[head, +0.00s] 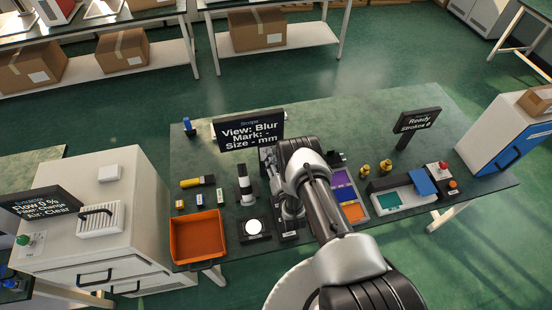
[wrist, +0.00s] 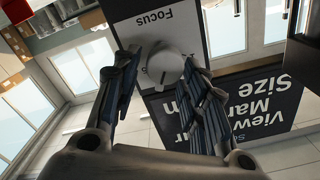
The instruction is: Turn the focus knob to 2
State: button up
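The focus knob (wrist: 168,66) is a round light-grey dial on a plate (wrist: 158,22) labelled "Focus", upside down in the wrist view. A dark pointer line on it points down in that picture. In the head view my arm hides the knob and gripper. The scope screen (head: 248,131) reads "View: Blur", "Mark: -", "Size - mm".
On the bench are an orange tray (head: 197,240), a yellow flashlight (head: 197,182), a black-and-white scope part (head: 245,185), coloured bins (head: 345,193) and brass weights (head: 364,170). A "Ready, Strokes 0" sign (head: 417,121) stands at right.

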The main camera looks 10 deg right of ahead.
jog(key=c, duration=0.8)
jog(key=shift+n, duration=0.3)
jog(key=n+b, duration=0.1)
jog(key=n, duration=0.1)
jog(key=a+n+b, duration=0.1)
jog(key=n, duration=0.2)
jog(key=shift+w+r, duration=0.1)
jog(key=shift+r, duration=0.05)
jog(key=n+b, duration=0.1)
jog(key=n, duration=0.2)
jog(key=a+n+b, duration=0.1)
jog(key=n, duration=0.2)
jog(key=shift+b, duration=0.3)
jog(key=o, duration=1.1)
jog(key=shift+c, duration=0.2)
